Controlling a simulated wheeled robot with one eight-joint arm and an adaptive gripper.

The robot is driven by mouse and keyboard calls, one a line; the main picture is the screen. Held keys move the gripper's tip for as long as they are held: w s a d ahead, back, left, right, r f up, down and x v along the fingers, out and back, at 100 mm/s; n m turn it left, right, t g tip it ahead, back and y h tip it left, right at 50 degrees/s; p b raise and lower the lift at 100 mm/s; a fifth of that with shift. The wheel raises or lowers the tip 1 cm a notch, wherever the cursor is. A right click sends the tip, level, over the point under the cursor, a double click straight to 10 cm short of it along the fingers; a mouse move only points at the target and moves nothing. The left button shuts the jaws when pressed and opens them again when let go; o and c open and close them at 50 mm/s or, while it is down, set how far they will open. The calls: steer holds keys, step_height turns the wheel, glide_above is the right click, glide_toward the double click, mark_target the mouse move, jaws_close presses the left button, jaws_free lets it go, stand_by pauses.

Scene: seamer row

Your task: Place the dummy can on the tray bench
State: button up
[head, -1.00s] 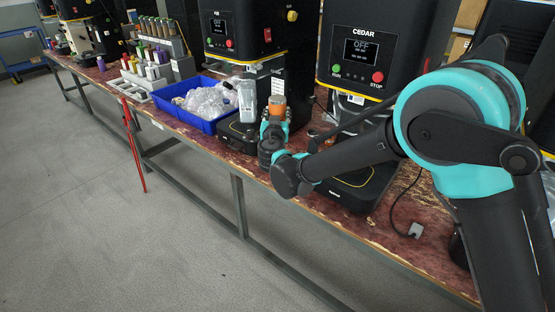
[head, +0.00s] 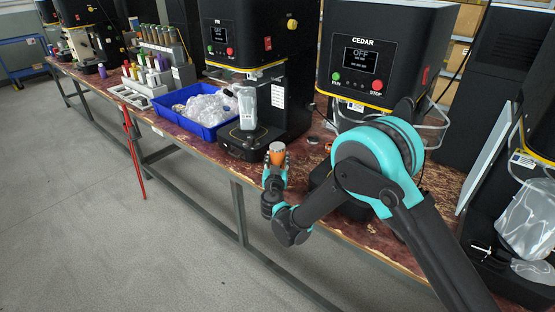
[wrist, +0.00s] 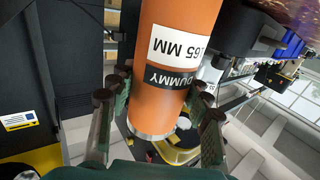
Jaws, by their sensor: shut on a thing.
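The dummy can (head: 277,153) is orange with a silver rim. My gripper (head: 275,175) is shut on it, over the front part of the maroon-topped bench (head: 345,230). In the wrist view the can (wrist: 177,25) stands between the fingers of my gripper (wrist: 160,95), and its label reads "DUMMY" and "165 MM" upside down. The finger pads are on both sides of the can. I cannot tell from these frames whether this bench is the tray bench.
The CEDAR seamer (head: 385,50), showing OFF, stands behind my arm. Left of it are another seamer (head: 245,35) and a blue tray (head: 204,130) of clear plastic. Bottles in a rack (head: 160,60) stand farther left. A clear bag (head: 525,225) lies at right. The floor in front is free.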

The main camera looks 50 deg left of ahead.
steer(key=shift+f, duration=0.2)
steer(key=o, duration=1.3)
